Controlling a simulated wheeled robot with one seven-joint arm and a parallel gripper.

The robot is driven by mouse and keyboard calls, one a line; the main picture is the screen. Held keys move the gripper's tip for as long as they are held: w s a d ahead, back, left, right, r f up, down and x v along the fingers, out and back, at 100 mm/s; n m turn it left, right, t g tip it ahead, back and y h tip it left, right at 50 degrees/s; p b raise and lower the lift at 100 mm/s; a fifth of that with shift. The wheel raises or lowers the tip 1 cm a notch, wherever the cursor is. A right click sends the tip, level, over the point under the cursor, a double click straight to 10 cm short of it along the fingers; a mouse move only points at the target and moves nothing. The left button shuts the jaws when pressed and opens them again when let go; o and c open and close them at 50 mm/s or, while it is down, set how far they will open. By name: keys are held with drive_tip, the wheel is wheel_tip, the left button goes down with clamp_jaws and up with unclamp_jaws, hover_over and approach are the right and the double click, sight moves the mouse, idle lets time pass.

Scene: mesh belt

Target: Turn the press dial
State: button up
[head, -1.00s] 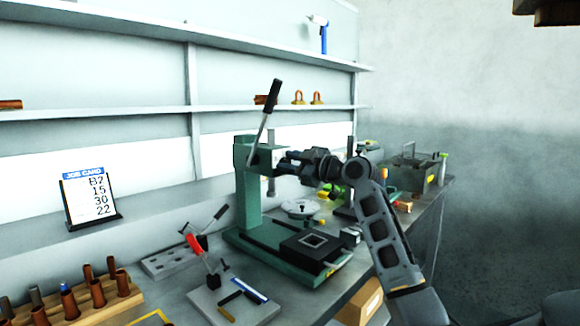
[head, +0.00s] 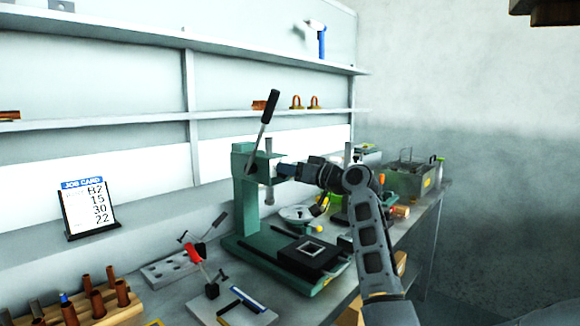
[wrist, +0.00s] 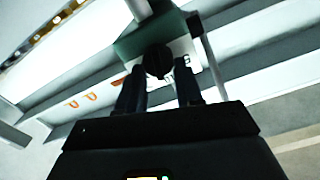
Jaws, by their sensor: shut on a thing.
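The green press (head: 247,200) stands on the bench in the head view, with its black-gripped lever (head: 268,115) tilted up. My gripper (head: 284,171) reaches in from the right, at the right side of the press head. In the wrist view the dial (wrist: 158,62) is a dark round knob on the green press head (wrist: 128,48). My gripper (wrist: 159,88) has one finger on each side of the dial and is shut on it. The dial is hidden in the head view, and no marks on it can be read.
The job card (head: 87,207) reads B2, 15, 30, 22. A red-handled clamp (head: 195,255), a wooden rack of tubes (head: 110,312) and a round pale plate (head: 296,214) are on the bench. A grey-green bin (head: 412,180) stands behind my arm. Shelves run along the wall.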

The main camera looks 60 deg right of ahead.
drive_tip(key=shift+d+f+m+p, duration=0.2)
drive_tip(key=shift+m+p, duration=0.95)
drive_tip(key=shift+m, duration=1)
drive_tip(key=shift+d+f+m+p, duration=0.15)
drive_tip(key=shift+m+p, duration=1)
drive_tip(key=shift+m, duration=1)
drive_tip(key=o, duration=1)
drive_tip(key=shift+o, duration=0.2)
drive_tip(key=shift+s, duration=0.1)
drive_tip(key=b+v, duration=0.1)
drive_tip(key=v, duration=0.6)
drive_tip(key=shift+s+b, duration=0.3)
drive_tip(key=shift+s, duration=0.1)
